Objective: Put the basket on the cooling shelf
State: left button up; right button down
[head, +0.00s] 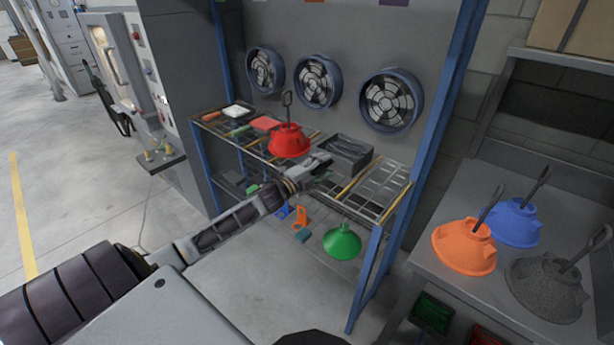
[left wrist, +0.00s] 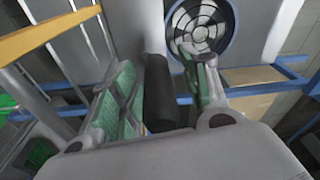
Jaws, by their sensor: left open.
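A dark rectangular basket-like container (head: 346,153) sits on the upper level of the blue-framed shelf (head: 360,195), below the wall fans. My left gripper (head: 321,163) is at the shelf's upper level, beside the container's near left side. In the left wrist view, its green-padded fingers (left wrist: 160,92) are apart. A thick dark bar (left wrist: 159,95) shows between the fingers. I cannot tell whether it is part of the container or whether the fingers touch it. My right gripper is not in view.
A green hood (head: 342,243) is lower in the shelf frame. Orange (head: 464,247), blue (head: 514,222) and dark grey hoods (head: 548,288) stand on the right bench. A bare wire rack (head: 383,188) lies right of the container.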

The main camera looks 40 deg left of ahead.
pick_arm(q)
jog(key=shift+s+a+f, duration=0.1)
jog(key=shift+s, duration=0.5)
jog(key=shift+s+a, duration=0.1)
jog(key=shift+s, duration=0.35)
jog(key=shift+v, duration=1.65)
jog(key=v, duration=0.6)
jog(key=shift+s, duration=0.2)
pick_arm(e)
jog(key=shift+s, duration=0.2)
